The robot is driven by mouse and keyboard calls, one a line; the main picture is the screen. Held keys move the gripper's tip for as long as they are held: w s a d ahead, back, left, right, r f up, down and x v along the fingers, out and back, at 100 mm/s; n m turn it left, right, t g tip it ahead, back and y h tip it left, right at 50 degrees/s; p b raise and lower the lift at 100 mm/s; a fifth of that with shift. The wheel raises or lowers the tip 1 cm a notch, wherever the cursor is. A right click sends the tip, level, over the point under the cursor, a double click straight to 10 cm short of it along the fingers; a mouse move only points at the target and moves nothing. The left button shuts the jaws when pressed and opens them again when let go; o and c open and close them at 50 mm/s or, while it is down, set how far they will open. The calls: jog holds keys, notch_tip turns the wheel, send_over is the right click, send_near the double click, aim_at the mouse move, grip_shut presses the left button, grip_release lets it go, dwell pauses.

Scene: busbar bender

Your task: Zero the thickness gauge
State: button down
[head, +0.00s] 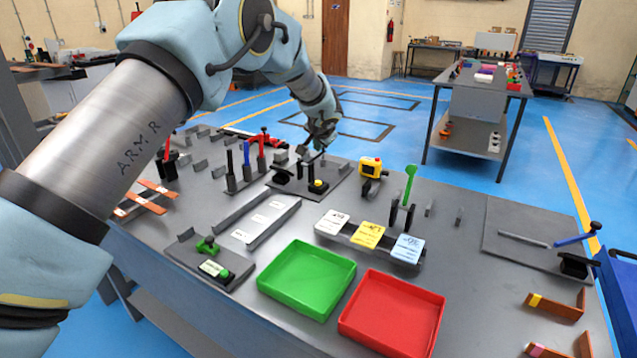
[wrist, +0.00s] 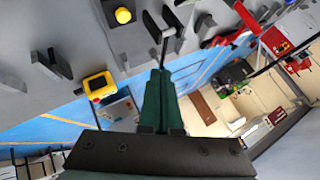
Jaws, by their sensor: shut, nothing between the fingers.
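The thickness gauge (head: 371,166), a small yellow body with a dark face, sits on a grey stand near the table's far edge. In the wrist view the yellow gauge (wrist: 97,86) is left of my fingers, with a small red spot on its lower side. My gripper (head: 318,146) is over the fixture plate left of the gauge, apart from the gauge. In the wrist view its dark green fingers (wrist: 160,72) are together with nothing held. A thin dark lever (wrist: 165,38) is just beyond the fingertips; I cannot tell whether they touch. The gauge's display is not readable.
A fixture with a yellow button (head: 318,185) stands below my gripper. A green-handled tool (head: 410,183) stands upright right of the gauge. White, yellow and blue cards (head: 367,235), a green tray (head: 307,279) and a red tray (head: 392,314) lie nearer. Bare table lies right of the cards.

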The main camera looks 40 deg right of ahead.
jog(key=b, duration=0.5)
send_over(318, 186)
notch_tip(318, 186, down, 8)
jog(key=shift+a, duration=0.1)
jog(key=shift+f+b, duration=0.4)
jog(key=shift+b, duration=0.2)
dwell(1.3)
jog(key=shift+f+b, duration=0.4)
jog(key=shift+b, duration=0.3)
jog(key=shift+f+b, duration=0.45)
jog(key=shift+b, duration=0.2)
dwell(0.5)
dwell(0.3)
jog(key=shift+r+p, duration=0.4)
jog(key=shift+r, duration=0.5)
jog(key=shift+r, duration=0.1)
jog(key=shift+r+p, duration=1.3)
jog(key=shift+r, duration=1.1)
